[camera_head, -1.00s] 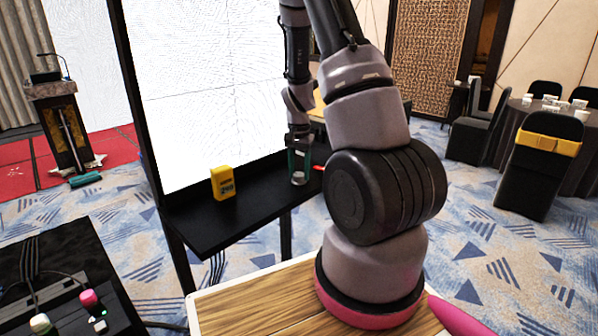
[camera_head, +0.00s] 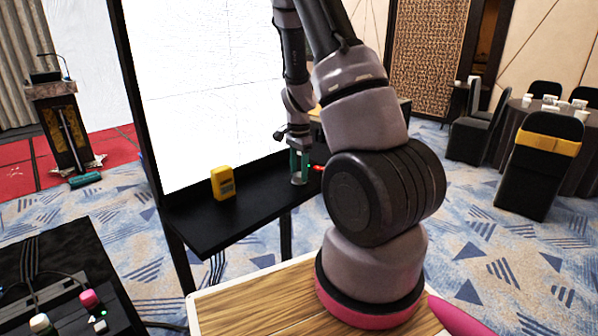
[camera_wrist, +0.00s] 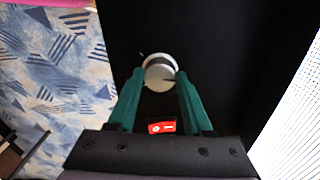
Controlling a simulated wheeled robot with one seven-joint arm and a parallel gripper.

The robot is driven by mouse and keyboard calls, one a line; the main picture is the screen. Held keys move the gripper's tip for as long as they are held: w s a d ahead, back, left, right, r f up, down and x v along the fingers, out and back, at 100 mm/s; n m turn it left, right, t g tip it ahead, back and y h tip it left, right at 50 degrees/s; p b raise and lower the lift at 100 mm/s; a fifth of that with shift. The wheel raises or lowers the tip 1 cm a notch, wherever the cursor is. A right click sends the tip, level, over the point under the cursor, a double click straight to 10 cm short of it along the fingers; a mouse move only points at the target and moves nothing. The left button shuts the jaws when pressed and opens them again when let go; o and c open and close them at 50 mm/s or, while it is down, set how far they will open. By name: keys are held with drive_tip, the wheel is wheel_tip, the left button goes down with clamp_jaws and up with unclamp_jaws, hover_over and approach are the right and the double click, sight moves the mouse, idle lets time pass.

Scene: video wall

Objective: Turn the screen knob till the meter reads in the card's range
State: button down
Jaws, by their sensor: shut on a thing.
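A round pale knob (camera_wrist: 159,73) with a dark pointer line shows in the wrist view on the black shelf. My gripper (camera_wrist: 161,80) has its two teal fingers closed on either side of the knob. In the head view my gripper (camera_head: 299,176) points down onto the shelf's right part, the knob (camera_head: 298,183) just showing at the fingertips. A yellow meter (camera_head: 223,184) stands upright on the shelf, left of the gripper. Its display is too small to read. The large white screen (camera_head: 210,90) rises behind the shelf. I cannot make out a card.
The black shelf (camera_head: 225,222) has free room between meter and gripper. A small red part (camera_head: 318,168) sits right of the gripper; the wrist view shows a red piece with white marks (camera_wrist: 161,127). A black console with coloured buttons (camera_head: 89,299) is at lower left.

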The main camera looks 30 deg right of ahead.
sight(299, 174)
drive_tip(key=shift+c, duration=1.6)
unclamp_jaws()
wheel_tip(299, 174, up, 11)
drive_tip(key=shift+f, duration=0.1)
